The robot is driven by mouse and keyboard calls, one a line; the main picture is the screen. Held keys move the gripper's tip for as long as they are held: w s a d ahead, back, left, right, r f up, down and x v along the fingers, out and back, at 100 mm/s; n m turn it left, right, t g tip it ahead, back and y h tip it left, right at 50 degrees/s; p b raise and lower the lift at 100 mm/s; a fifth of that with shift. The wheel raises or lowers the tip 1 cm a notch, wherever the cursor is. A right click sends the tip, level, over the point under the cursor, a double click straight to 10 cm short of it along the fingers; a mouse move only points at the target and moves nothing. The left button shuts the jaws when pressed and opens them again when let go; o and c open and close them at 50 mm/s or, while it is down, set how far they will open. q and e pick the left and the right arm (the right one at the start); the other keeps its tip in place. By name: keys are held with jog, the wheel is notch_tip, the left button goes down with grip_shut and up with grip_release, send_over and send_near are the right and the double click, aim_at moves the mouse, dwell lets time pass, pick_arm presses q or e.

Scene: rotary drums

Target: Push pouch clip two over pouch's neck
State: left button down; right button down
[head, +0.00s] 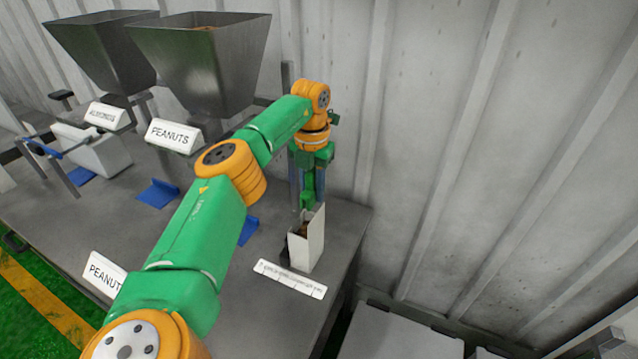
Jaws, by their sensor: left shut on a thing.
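My left arm comes in from the lower left and reaches over the table's right end. My left gripper (307,198) points down at the top of a white upright holder (309,246), with brown stuff showing in its open top. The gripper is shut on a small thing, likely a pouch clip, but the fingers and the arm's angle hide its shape. I cannot make out the pouch's neck or tell whether the clip touches it. My right gripper is not in view.
A white label strip (290,279) lies in front of the holder. Two metal hoppers (205,62) stand at the back left, with a PEANUTS sign (174,136) below. Blue scoop-like pieces (158,193) lie on the grey table (265,318). A corrugated wall (450,130) is close behind.

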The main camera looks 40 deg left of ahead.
aim_at(315, 203)
pick_arm(q)
jog(key=shift+w+d+f+b, duration=0.2)
jog(key=shift+f+b, duration=0.05)
jog(key=shift+f, duration=0.25)
jog(key=shift+w+d+f+b, duration=0.15)
jog(key=shift+d+f+b, duration=0.05)
jog(key=shift+f, duration=0.3)
jog(key=shift+s+a+f+b, duration=0.15)
jog(key=shift+f+b, duration=0.3)
jog(key=shift+f, duration=0.7)
jog(key=shift+f+b, duration=0.45)
jog(key=shift+f, duration=1.15)
jog(key=c, duration=0.6)
grip_release()
